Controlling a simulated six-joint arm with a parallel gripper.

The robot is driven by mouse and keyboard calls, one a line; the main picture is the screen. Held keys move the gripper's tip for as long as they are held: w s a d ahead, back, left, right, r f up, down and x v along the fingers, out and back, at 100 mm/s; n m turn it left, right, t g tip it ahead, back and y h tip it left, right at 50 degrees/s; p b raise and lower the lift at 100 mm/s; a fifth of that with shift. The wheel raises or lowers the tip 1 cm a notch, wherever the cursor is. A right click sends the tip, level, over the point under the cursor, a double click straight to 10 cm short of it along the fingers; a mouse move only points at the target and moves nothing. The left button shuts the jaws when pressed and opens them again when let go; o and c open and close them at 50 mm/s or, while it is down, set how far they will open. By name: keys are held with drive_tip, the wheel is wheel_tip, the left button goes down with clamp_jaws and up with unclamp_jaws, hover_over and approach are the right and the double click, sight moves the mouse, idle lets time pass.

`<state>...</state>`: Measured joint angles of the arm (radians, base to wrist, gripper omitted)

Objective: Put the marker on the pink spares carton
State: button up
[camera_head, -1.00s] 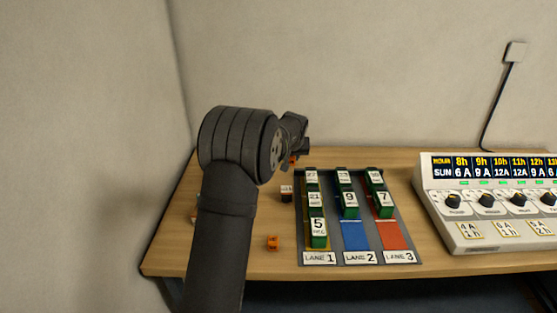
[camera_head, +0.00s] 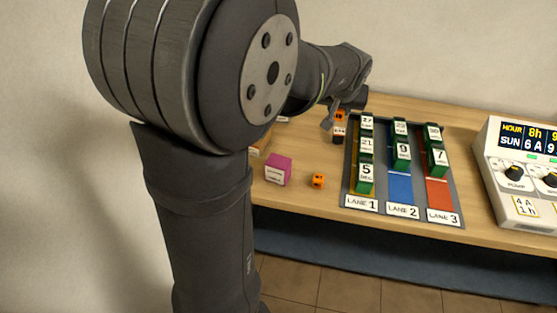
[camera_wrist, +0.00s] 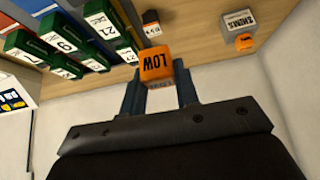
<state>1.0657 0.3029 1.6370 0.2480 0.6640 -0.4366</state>
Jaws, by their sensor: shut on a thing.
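My gripper (camera_wrist: 157,72) is shut on an orange block marker (camera_wrist: 155,64) with the word LOW on it in the wrist view. In the head view my gripper (camera_head: 343,108) is over the back of the table, left of the lanes, with orange (camera_head: 340,116) showing between its fingers. The pink carton (camera_head: 278,171) stands on the table at the left, in front of and left of my gripper, partly beside my arm. Its top looks bare. I cannot make out the pink carton in the wrist view.
Another orange block (camera_head: 317,181) lies right of the pink carton. A dark block with a white label (camera_head: 338,134) stands near my gripper. The lane board (camera_head: 408,196) holds several green blocks. A grey SHIMS carton (camera_wrist: 238,20) has an orange block (camera_wrist: 244,42) beside it.

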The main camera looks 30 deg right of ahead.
drive_tip(key=s+a, duration=0.7)
drive_tip(key=a, duration=0.5)
hover_over(278, 161)
wheel_tip(278, 161, down, 7)
drive_tip(key=shift+f, duration=2.1)
drive_tip(key=shift+f, duration=0.1)
drive_tip(key=shift+f, duration=0.15)
drive_tip(key=o, duration=0.9)
drive_tip(key=shift+o, duration=0.2)
